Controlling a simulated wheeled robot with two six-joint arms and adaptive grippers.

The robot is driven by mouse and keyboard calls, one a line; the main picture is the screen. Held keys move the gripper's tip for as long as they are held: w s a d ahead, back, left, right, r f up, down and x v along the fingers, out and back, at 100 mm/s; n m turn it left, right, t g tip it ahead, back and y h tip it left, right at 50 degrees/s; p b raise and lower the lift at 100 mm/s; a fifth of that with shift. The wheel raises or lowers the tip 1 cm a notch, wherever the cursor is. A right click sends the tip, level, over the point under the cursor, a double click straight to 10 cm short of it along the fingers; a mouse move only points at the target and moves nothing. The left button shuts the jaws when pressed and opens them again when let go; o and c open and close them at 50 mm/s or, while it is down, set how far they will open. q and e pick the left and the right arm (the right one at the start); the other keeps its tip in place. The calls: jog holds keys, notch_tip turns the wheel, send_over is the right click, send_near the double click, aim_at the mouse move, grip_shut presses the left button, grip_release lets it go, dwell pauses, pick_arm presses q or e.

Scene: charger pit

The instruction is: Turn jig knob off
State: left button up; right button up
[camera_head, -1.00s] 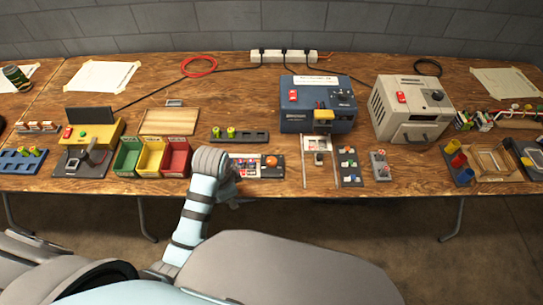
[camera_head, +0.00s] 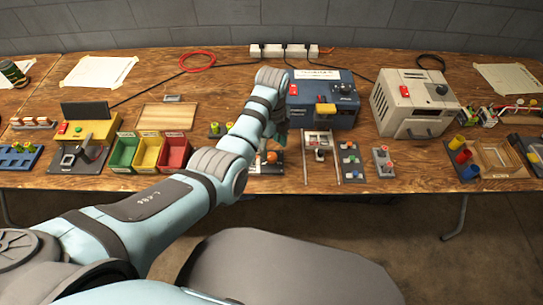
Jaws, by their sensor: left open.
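A blue machine (camera_head: 318,114) stands at the middle back, with a red switch, a dark knob (camera_head: 343,88) on its right top and a yellow part at its front. A cream machine (camera_head: 390,105) to its right has a red switch and a dark knob (camera_head: 441,89). I cannot read the labels, so I cannot tell which one is the jig. My left gripper (camera_head: 281,128) is open and empty. It is just left of the blue machine's front, partly hidden by my wrist. My right gripper is not in view.
Green, yellow and red bins (camera_head: 174,153) stand left of my arm. A slide fixture (camera_head: 320,141) and a small switch panel (camera_head: 384,161) lie at the front edge. A power strip (camera_head: 284,51) runs along the back. My forearm covers part of the table front.

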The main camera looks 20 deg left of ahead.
aim_at(272, 157)
pick_arm(q)
notch_tip(272, 157, down, 5)
jog(key=shift+r+b, duration=0.1)
jog(key=shift+b, duration=0.6)
grip_shut()
